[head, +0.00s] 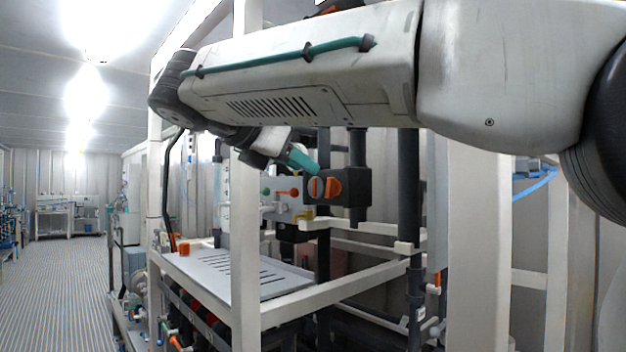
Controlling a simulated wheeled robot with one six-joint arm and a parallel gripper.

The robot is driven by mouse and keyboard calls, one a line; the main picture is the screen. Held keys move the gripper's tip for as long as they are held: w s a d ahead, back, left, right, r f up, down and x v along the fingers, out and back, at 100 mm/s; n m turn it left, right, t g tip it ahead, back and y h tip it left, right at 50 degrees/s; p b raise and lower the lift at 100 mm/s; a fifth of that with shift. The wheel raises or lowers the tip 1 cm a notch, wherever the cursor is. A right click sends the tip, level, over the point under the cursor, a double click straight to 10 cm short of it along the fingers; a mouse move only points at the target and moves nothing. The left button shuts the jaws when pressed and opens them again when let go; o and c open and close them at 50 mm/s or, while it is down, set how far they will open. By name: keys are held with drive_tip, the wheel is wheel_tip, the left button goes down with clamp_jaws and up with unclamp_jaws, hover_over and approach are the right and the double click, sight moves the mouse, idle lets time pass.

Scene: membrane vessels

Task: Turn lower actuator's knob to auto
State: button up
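A black actuator box (357,187) is mounted on dark vertical pipework behind the white frame. It is the lower of two dark units with orange parts. Its orange knob (333,188) faces left, and a grey and orange round part sits beside it. The knob's marking is too small to read. My gripper (304,161), with teal fingers, points down and right, just above and left of the knob. In this view it looks close to the box; contact cannot be told. Whether the fingers are open or shut is unclear.
My arm crosses the top of the view and hides much of the upper unit (336,5). White frame posts (246,250) stand in front. A grey slotted plate (235,270) lies below the gripper. A small grey unit with red and green knobs (282,192) is left of the box.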

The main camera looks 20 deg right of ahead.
sight(328, 181)
drive_tip(key=x, duration=0.8)
drive_tip(key=shift+r, duration=0.1)
drive_tip(key=shift+a, duration=0.1)
clamp_jaws()
